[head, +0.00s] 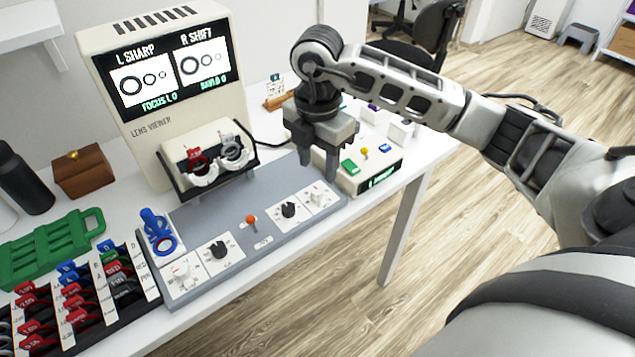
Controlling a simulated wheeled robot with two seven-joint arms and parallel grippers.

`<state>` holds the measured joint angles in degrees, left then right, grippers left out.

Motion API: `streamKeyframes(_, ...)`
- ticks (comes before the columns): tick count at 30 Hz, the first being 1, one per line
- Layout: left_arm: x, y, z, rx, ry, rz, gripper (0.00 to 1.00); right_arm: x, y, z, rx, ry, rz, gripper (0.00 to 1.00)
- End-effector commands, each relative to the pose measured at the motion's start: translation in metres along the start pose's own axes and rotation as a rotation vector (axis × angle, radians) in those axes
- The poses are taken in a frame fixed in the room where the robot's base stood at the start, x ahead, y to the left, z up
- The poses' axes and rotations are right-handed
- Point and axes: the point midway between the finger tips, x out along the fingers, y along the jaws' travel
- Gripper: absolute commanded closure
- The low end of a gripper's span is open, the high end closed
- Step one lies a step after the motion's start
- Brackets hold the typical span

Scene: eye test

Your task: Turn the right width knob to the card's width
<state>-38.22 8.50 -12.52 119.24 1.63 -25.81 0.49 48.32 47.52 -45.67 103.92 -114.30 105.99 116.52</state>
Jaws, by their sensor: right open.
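The grey console (268,236) has a white knob (318,196) at its right end, a black knob (288,209) beside it, and a matching black and white pair at the left. The dial labels are too small to read. My right gripper (318,166) points down just above the right white knob, fingers apart. I cannot tell whether they touch or straddle it. A small card (276,86) stands in a wooden holder (279,102) behind the gripper; its writing is too small to read. My left gripper is not in view.
The lens viewer (150,120) stands behind the console, its screen showing "L SHARP" and "R SHIFT". An orange-knobbed lever (251,219) stands mid-console. A beige box (350,185) with a green button is close right of the gripper. A lens tray (110,318) and green case (45,247) lie left.

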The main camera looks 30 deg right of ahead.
Motion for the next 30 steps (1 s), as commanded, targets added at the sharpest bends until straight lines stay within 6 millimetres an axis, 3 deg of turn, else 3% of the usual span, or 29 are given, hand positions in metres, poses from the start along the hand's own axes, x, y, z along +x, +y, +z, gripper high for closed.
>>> streamKeyframes(3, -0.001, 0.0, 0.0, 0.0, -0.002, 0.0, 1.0, 0.025, -0.001, -0.001, 0.001, 0.002, -0.006, 0.55)
streamKeyframes(9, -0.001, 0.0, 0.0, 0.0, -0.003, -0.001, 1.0, 0.052, 0.0, 0.0, -0.001, 0.001, -0.002, 0.55)
streamKeyframes(22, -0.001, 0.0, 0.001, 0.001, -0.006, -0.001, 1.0, 0.063, 0.0, -0.001, -0.002, 0.001, 0.001, 0.55)
streamKeyframes(23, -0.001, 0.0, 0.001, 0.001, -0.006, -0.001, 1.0, 0.063, 0.0, -0.001, -0.002, 0.001, 0.001, 0.61)
streamKeyframes(27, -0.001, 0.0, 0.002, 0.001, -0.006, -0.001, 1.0, 0.062, 0.0, -0.001, -0.002, 0.001, 0.001, 1.0)
streamKeyframes(30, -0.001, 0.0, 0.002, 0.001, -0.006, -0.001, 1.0, 0.062, 0.0, -0.001, -0.002, 0.001, 0.0, 1.0)
